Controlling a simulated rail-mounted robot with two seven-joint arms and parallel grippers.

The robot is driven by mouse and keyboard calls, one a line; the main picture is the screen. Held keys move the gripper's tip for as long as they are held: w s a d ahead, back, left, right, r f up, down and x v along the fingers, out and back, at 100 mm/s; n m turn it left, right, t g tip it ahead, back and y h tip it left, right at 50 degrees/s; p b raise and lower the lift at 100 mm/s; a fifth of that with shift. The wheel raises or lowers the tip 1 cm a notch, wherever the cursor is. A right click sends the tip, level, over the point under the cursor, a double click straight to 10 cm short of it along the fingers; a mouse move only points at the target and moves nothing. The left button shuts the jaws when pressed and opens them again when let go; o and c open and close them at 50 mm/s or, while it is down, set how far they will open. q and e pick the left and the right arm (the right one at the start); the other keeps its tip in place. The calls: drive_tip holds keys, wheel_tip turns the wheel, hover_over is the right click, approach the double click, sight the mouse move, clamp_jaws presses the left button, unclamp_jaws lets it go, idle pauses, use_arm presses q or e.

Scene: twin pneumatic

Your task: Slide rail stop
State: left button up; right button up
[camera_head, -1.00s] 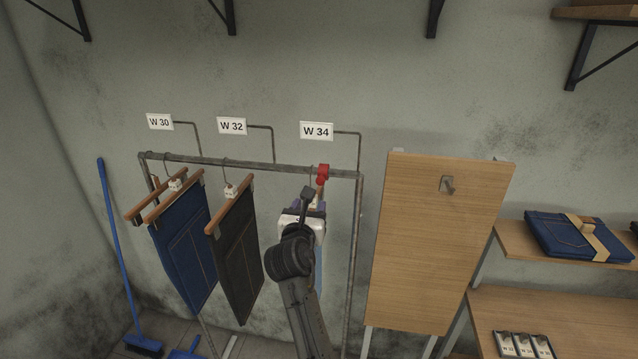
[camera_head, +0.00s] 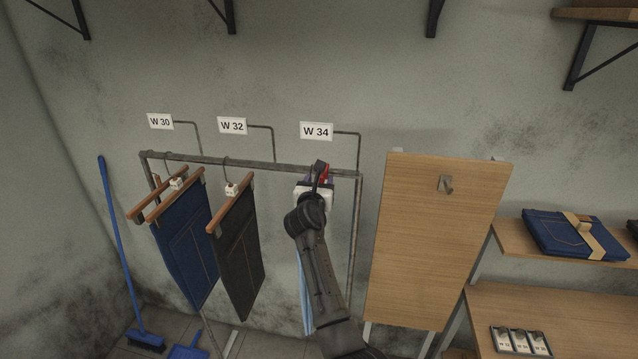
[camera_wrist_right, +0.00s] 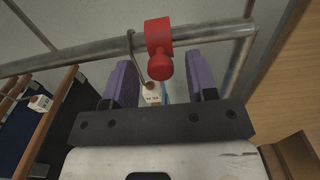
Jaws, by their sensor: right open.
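The red rail stop (camera_wrist_right: 160,45) is clamped around the grey rail (camera_wrist_right: 95,55) near its right end, with a round red knob hanging below. In the head view the red stop (camera_head: 325,171) is mostly hidden behind my right gripper (camera_head: 318,180). In the right wrist view my right gripper (camera_wrist_right: 160,80) is open, its two purple fingers on either side below the stop. A hanger hook (camera_wrist_right: 138,60) hangs on the rail just left of the stop, with a white size tag (camera_wrist_right: 152,94) between the fingers. My left gripper is not in view.
Dark blue jeans (camera_head: 185,240) and black trousers (camera_head: 236,250) hang further left on the rail. Light blue trousers (camera_head: 304,295) hang behind my right arm. A wooden board (camera_head: 435,240) stands close right of the rack.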

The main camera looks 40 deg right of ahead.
drive_tip(key=shift+c, duration=0.4)
clamp_jaws()
drive_tip(key=shift+a, duration=0.1)
